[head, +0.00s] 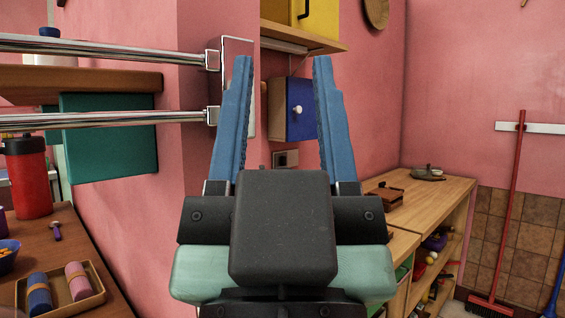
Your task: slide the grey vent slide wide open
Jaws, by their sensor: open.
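My gripper (283,62) fills the middle of the head view. Its two blue fingers point up and stand wide apart, with nothing between them but the background. A small grey framed plate (286,158) on the pink wall shows between the fingers, low down and well beyond them. It has a darker part and a lighter part; I cannot tell whether it is the grey vent slide or a socket. I see no other clear vent slide. My gripper body hides what lies below the plate.
Chrome rails (110,121) run from the left to a wall bracket. A blue cabinet door (300,109) with a white knob is behind the fingers. A wooden counter (440,189) stands right. A red flask (27,180) and a tray (93,302) are at left.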

